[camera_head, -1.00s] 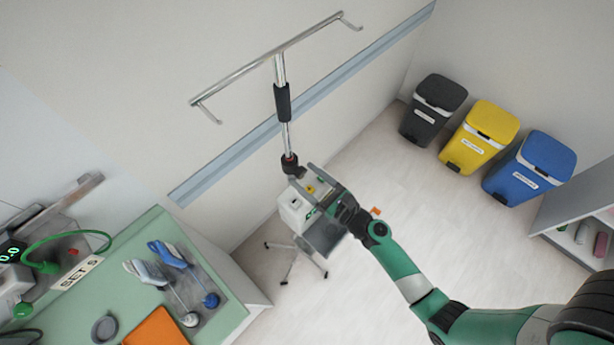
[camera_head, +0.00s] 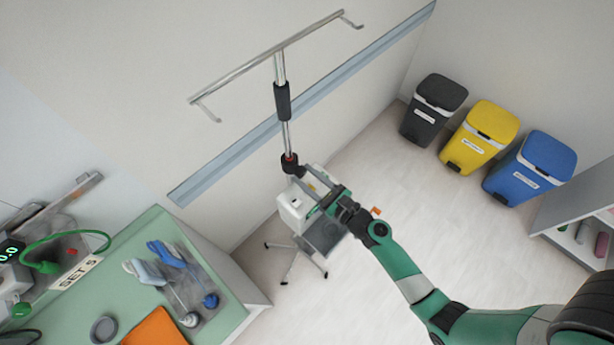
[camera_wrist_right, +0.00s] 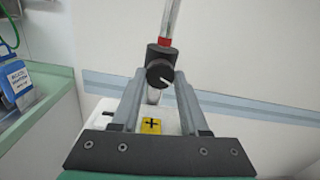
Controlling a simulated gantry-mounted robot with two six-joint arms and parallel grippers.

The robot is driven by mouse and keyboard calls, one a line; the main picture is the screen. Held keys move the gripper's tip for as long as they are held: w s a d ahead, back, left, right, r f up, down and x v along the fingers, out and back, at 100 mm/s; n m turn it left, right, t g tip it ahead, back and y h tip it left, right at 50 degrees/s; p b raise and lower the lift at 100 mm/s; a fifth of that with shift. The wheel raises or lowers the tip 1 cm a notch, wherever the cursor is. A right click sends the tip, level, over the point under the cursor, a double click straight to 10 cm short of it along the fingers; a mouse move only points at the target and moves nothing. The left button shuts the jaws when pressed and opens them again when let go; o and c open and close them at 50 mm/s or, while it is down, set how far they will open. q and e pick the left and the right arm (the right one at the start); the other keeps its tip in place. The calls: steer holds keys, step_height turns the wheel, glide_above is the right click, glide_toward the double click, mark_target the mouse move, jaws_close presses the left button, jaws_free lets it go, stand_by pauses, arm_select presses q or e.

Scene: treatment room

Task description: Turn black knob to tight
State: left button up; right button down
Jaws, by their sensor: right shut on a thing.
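The black knob (camera_wrist_right: 160,74) sits on a dark clamp on the pole of the IV stand (camera_head: 281,72). A white line on its face points toward the lower right in the right wrist view. My right gripper (camera_wrist_right: 160,78) has a finger on each side of the knob and is shut on it. In the head view my right gripper (camera_head: 298,174) reaches the clamp (camera_head: 290,160) from the lower right, and the knob itself is hidden there. A red band shows on the pole just above the clamp. My left gripper is not in view.
A white device (camera_head: 296,208) with a yellow label (camera_wrist_right: 151,126) is on the stand below the clamp. A green table (camera_head: 130,255) with tools and an orange mat (camera_head: 156,328) is at left. Black, yellow and blue bins (camera_head: 478,135) stand at the back right.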

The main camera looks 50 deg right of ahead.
steer(key=n+b, duration=0.2)
steer(key=n, duration=0.4)
steer(key=n+b, duration=0.1)
steer(key=n, duration=0.4)
steer(key=shift+b, duration=0.35)
steer(key=n+b, duration=0.2)
steer(key=n, duration=0.4)
steer(key=n+b, duration=0.2)
steer(key=n, duration=0.3)
steer(key=shift+r+n+b, duration=0.1)
steer(key=shift+n+b, duration=0.2)
steer(key=shift+n, duration=0.1)
steer(key=shift+c, duration=2.1)
jaws_free()
